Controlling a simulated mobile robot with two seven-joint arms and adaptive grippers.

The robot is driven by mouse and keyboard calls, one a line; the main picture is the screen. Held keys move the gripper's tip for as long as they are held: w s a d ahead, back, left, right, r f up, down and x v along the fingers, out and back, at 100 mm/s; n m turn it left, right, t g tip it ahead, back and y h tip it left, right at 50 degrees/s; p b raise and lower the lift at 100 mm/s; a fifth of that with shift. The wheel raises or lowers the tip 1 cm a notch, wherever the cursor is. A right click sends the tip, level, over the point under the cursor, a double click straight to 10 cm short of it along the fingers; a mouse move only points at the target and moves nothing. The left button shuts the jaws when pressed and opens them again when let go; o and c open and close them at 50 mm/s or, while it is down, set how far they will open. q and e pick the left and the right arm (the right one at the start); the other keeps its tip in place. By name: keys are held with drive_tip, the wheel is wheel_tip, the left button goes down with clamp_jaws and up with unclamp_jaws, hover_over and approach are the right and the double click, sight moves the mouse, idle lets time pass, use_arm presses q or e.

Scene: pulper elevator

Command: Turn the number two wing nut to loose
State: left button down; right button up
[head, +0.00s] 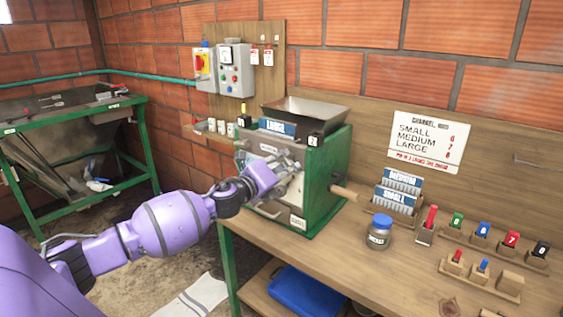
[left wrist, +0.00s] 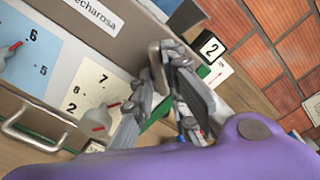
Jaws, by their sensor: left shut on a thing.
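The pulper (head: 322,185) is a green and grey machine with a hopper on top, standing on the left end of the wooden bench. A black block marked 2 (head: 313,140) sits at its upper right corner; this number 2 block also shows in the left wrist view (left wrist: 210,47). My left gripper (head: 289,163) is at the machine's front face, below that block. In the left wrist view my left gripper (left wrist: 168,62) is shut on a greyish wing nut (left wrist: 155,60), seen nearly edge-on. The fingers hide part of it. My right gripper is not in view.
In the left wrist view, dial plates (left wrist: 95,95) with red-tipped pointers and a metal handle (left wrist: 35,125) lie beside the gripper. A wooden crank handle (head: 344,193) sticks out at right. A blue-lidded jar (head: 378,232), card holders (head: 397,192) and numbered blocks (head: 510,245) stand on the bench.

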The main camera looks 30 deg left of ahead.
use_arm(q)
drive_tip(key=n, duration=0.1)
drive_tip(key=r+n+p, duration=0.1)
drive_tip(key=shift+d+n, duration=0.2)
drive_tip(key=shift+n, duration=1.4)
drive_tip(key=shift+n+p, duration=0.3)
drive_tip(key=shift+n, duration=0.8)
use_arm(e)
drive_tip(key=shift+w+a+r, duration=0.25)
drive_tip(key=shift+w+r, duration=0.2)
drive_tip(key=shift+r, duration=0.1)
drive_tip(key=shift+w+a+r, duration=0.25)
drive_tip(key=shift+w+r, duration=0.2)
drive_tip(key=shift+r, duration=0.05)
use_arm(q)
drive_tip(key=shift+r, duration=0.1)
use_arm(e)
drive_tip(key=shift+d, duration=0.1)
use_arm(q)
drive_tip(key=c, duration=1.9)
unclamp_jaws()
drive_tip(key=shift+o, duration=0.4)
drive_tip(key=shift+f, duration=0.2)
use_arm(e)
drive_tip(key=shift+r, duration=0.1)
